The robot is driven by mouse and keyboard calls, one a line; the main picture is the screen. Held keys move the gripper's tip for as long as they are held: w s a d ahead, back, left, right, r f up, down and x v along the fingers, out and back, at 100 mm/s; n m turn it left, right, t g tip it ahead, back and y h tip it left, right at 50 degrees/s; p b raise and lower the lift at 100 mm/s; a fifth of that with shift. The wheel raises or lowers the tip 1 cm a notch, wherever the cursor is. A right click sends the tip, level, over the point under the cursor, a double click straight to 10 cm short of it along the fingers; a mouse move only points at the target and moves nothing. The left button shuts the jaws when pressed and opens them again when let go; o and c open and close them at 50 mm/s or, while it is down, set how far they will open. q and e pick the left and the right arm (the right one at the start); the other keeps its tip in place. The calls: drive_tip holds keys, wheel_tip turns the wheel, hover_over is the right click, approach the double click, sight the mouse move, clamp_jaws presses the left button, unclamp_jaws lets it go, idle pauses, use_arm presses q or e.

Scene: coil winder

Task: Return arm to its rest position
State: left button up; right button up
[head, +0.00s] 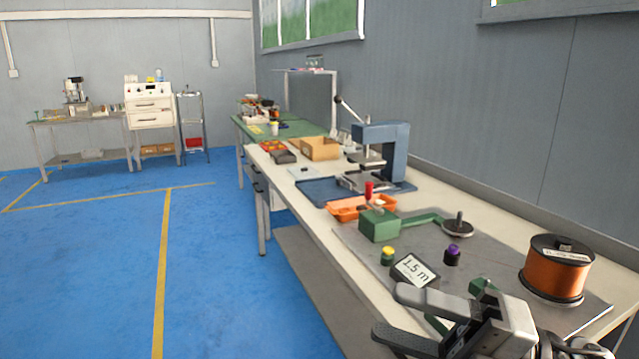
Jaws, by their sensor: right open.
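My right gripper (388,317) is in the head view at the bottom right, over the near front edge of the workbench. Its two grey fingers point left and stand apart, with nothing seen between them. Just behind it is a small sign reading "1.5 m" (415,270). The green winder block (379,225) with a red-handled crank stands beyond, on a grey plate (420,245). A spool of copper wire (555,269) stands to the right of the gripper, apart from it. My left gripper is not in view.
The long white workbench (475,199) runs along the wall. It carries a blue lever press (381,147), an orange tray (345,211), a yellow-topped button (388,256), a purple-topped knob (453,254) and a dark disc with a peg (458,228). The blue floor (230,270) at left is clear.

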drive_tip(key=w+d+f+m+t+h+p, duration=0.15)
drive_tip(key=f+m+t+h, duration=0.5)
drive_tip(key=m, duration=0.65)
drive_tip(key=w+d+f+m+t+h+b, duration=0.1)
drive_tip(key=w+d+f+m+t+h, duration=0.15)
drive_tip(key=f+m+t+h, duration=0.7)
drive_tip(key=s+f+m+g+h+p, duration=0.1)
drive_tip(key=s+f+m+g, duration=0.9)
drive_tip(key=f, duration=0.4)
drive_tip(key=shift+s+d+m, duration=0.15)
drive_tip(key=shift+s+m, duration=0.2)
drive_tip(key=shift+s, duration=0.3)
drive_tip(key=shift+f, duration=0.1)
